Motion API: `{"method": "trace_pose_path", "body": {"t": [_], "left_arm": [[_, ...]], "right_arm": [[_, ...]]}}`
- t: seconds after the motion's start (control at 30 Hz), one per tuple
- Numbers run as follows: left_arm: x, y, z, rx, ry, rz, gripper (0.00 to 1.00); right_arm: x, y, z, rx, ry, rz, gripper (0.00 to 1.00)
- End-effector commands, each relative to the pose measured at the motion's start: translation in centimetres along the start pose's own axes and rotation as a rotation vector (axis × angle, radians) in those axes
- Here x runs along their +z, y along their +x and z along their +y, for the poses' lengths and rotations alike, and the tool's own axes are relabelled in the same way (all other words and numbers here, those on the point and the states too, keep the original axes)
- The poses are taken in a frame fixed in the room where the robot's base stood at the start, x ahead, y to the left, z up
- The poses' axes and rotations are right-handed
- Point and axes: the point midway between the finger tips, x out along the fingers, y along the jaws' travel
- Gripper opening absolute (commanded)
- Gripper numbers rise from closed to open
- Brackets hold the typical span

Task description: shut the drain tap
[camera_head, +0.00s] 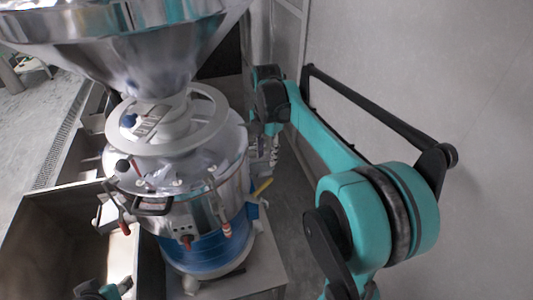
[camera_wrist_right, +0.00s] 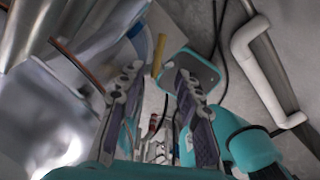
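The steel grinder body (camera_head: 190,210) stands below a large hopper, with a blue lower band. A tap with a yellow handle (camera_head: 263,187) sticks out from its right side; I take it for the drain tap. In the right wrist view the yellow handle (camera_wrist_right: 158,55) shows just beyond the fingertips. My right gripper (camera_head: 268,152) hangs beside the grinder, a little above the handle. Its fingers (camera_wrist_right: 159,82) are apart with nothing gripped between them. A teal part of my left arm (camera_head: 100,291) shows at the bottom edge; its fingers cannot be made out.
Red-handled fittings (camera_head: 226,230) sit on the grinder's front. A steel bin (camera_head: 60,235) stands at the left. The grey wall (camera_head: 430,70) is close on the right, behind my right arm. A white pipe (camera_wrist_right: 268,65) shows in the right wrist view.

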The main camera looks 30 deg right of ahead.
Motion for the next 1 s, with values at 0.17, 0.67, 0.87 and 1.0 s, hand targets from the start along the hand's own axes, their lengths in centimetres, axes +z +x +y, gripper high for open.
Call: {"method": "trace_pose_path", "body": {"t": [0.17,0.67,0.87,1.0], "left_arm": [[0.0,0.0,0.0,0.0,0.0,0.0,0.4],[-3.1,-4.3,0.0,0.0,0.0,0.0,0.4],[-3.6,-5.1,0.0,0.0,0.0,0.0,0.4],[-3.5,-4.9,0.0,0.0,0.0,0.0,0.4]], "right_arm": [[0.0,0.0,0.0,0.0,0.0,0.0,0.29],[0.4,1.9,-8.6,0.239,1.168,0.188,0.0],[-0.2,2.6,-10.7,0.293,1.512,0.285,0.0],[-0.3,3.6,-10.6,0.298,1.555,0.299,0.0]]}}
